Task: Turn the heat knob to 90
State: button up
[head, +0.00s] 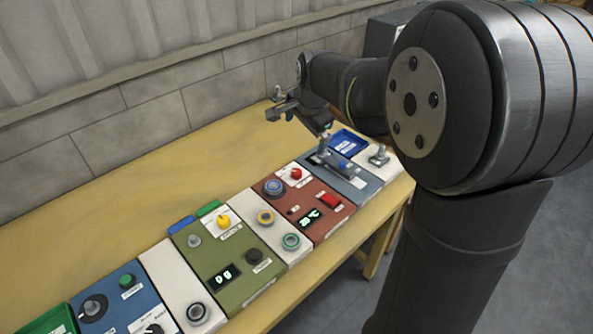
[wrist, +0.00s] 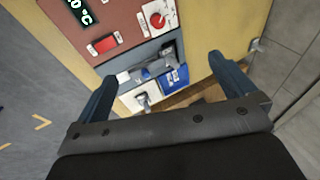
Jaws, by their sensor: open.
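A red-brown panel (head: 313,213) carries a lit display (head: 310,217) that ends in °C; its digits are unclear. The labels are too small to read, so I cannot tell for sure which is the heat knob. My gripper (head: 300,120) is open and empty, above the far end of the panel row.
A green panel (head: 222,265) with a yellow knob (head: 223,221) and a blue panel (head: 122,298) lie further left. The wooden table (head: 130,215) is bare behind the panels.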

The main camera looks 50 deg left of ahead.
jog(key=shift+v, duration=0.85)
